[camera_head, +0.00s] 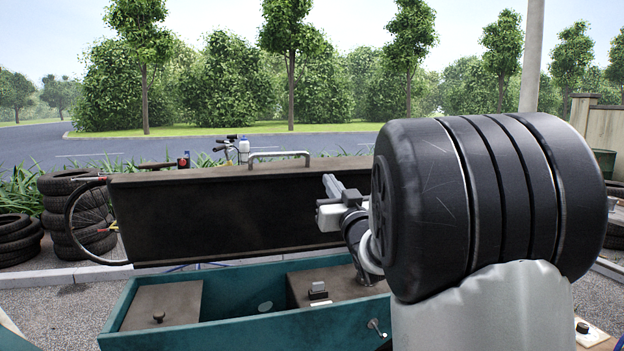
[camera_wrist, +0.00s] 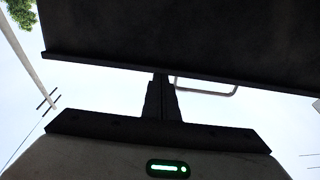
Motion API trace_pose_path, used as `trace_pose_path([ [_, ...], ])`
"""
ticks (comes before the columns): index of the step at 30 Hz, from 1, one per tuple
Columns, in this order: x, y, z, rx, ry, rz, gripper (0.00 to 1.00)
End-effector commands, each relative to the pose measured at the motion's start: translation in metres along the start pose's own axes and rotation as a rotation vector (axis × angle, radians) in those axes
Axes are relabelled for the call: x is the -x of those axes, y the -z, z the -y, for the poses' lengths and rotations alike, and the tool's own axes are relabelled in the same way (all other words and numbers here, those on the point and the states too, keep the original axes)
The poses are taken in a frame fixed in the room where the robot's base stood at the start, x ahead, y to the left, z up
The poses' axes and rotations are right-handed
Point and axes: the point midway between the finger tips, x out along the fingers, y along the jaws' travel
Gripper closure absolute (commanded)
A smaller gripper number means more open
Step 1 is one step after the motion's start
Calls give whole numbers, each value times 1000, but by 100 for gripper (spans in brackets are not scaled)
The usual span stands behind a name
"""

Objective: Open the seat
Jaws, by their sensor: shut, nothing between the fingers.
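The seat (camera_head: 225,215) is a long dark brown panel. It stands raised, close to upright, above the open teal box (camera_head: 250,333), with its broad dark face toward me. A metal handle (camera_head: 279,157) sits on its top edge. In the wrist view the seat (camera_wrist: 190,40) fills the top, and the handle (camera_wrist: 208,91) shows below its edge. My gripper (camera_head: 330,183) is before the right part of the seat, fingers pointing up. In the wrist view my gripper (camera_wrist: 162,78) is shut and empty, its tips by the seat's edge. I cannot tell whether they touch it.
The open box holds a brown lidded compartment (camera_head: 163,306) at left and another brown block (camera_head: 335,283) at right. Tyre stacks (camera_head: 72,205) are farther left. My arm covers the right side.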

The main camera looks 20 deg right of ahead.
Motion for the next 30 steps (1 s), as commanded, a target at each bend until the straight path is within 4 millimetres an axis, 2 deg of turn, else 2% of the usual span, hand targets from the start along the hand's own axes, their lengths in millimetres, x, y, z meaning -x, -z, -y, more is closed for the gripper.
trace_pose_path([
  [6, -21, 0, 1, 0, 1, 1, 100],
  [20, -26, 3, 0, 0, 1, 7, 100],
  [23, -37, 9, 0, 0, 1, 40, 100],
  [30, -76, 14, 0, 0, 1, 189, 100],
])
